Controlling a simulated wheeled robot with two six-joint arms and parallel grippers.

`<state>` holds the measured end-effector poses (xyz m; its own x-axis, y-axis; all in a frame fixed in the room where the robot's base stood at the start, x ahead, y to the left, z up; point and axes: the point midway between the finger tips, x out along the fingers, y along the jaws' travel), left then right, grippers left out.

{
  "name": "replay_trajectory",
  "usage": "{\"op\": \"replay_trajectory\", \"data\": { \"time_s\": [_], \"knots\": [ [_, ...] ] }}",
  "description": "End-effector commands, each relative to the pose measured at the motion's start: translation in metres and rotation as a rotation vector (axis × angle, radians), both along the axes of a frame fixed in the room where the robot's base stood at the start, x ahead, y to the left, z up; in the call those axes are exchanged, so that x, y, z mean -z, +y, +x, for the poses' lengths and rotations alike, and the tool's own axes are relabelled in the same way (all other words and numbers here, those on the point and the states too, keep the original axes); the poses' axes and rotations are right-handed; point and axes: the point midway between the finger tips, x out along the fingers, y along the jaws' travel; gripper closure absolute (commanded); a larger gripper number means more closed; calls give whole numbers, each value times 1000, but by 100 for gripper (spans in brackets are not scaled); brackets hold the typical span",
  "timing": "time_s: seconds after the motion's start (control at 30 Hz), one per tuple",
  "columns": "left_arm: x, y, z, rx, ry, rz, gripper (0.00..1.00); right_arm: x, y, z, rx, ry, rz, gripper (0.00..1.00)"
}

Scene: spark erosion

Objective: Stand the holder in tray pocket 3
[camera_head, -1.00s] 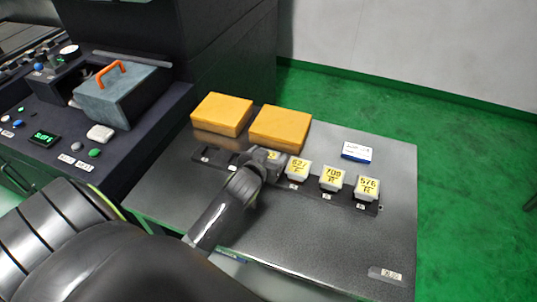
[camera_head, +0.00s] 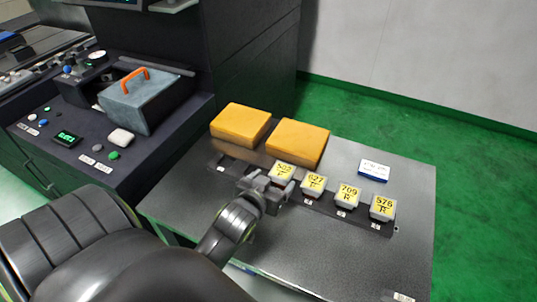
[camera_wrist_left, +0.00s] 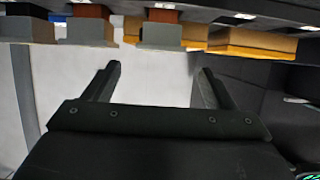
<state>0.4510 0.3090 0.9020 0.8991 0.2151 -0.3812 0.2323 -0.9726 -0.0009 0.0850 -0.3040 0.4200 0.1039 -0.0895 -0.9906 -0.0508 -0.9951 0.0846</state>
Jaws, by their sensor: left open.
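A row of several grey holders with yellow number plates stands in the dark tray (camera_head: 233,165) on the table. The leftmost holder (camera_head: 282,171) is upright, its plate partly readable. Right of it stand holders 627 (camera_head: 313,183), 709 (camera_head: 347,194) and 576 (camera_head: 383,206). My left gripper (camera_head: 281,191) is open and empty, just in front of the leftmost holder and apart from it. In the left wrist view, the open fingers (camera_wrist_left: 156,78) have nothing between them, and grey holder blocks (camera_wrist_left: 176,36) show along the top. The pocket labels are too small to read. My right gripper is out of view.
Two yellow-orange blocks (camera_head: 240,124) (camera_head: 297,142) lie behind the tray. A white and blue card (camera_head: 374,170) lies at the back right. The tray's left end looks empty. The table front right is clear. A machine panel (camera_head: 75,135) with a grey orange-handled box (camera_head: 147,100) stands left.

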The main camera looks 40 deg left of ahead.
Motion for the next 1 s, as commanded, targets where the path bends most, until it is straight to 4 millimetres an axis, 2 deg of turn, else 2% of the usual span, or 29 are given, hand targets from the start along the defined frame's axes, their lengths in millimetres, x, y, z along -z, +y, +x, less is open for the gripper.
{"op": "replay_trajectory", "data": {
  "time_s": [0.1, 0.27, 1.0],
  "knots": [
    [-5, -3, -13, -1, 1, -2, 22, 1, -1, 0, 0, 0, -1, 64],
    [-9, -5, -21, -1, 1, -1, 22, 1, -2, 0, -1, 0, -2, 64],
    [-9, -5, -22, -1, 1, -1, 22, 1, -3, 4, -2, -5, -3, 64]
  ]
}}
